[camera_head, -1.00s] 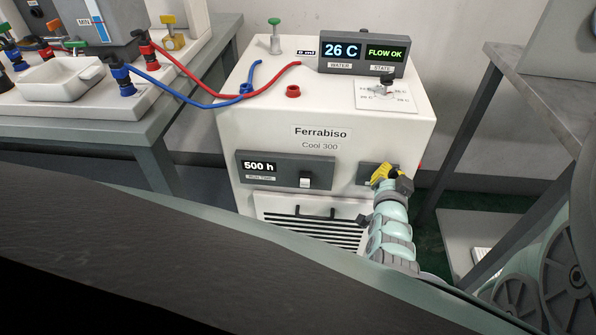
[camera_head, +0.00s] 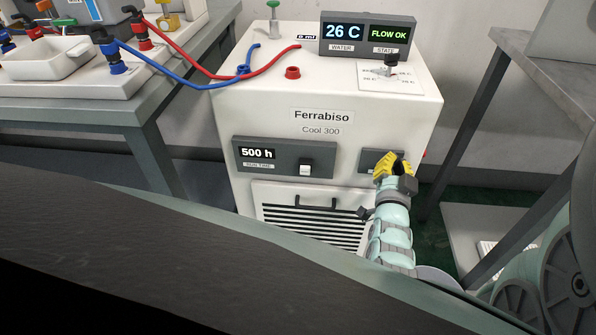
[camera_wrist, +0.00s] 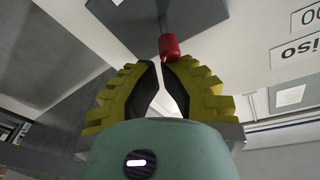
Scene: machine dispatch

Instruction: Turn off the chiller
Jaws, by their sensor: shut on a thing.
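The white chiller (camera_head: 240,117), labelled Ferrabiso Cool 300, stands ahead. Its top display (camera_head: 367,38) reads 26 C and FLOW OK. My gripper (camera_head: 388,158), with yellow fingers, is at the dark panel (camera_head: 368,163) on the right of the chiller's front and covers part of it. In the wrist view, my gripper (camera_wrist: 161,64) is shut on a red-tipped lever (camera_wrist: 168,46); the red tip shows at the fingertips. The exact contact is partly hidden by the fingers.
A run-time panel (camera_head: 284,158) reading 500 h, with a white switch (camera_head: 305,168), is left of my gripper. Blue (camera_head: 180,77) and red (camera_head: 205,73) hoses run to the chiller's top. Tables stand on both sides (camera_head: 150,110) (camera_head: 535,80).

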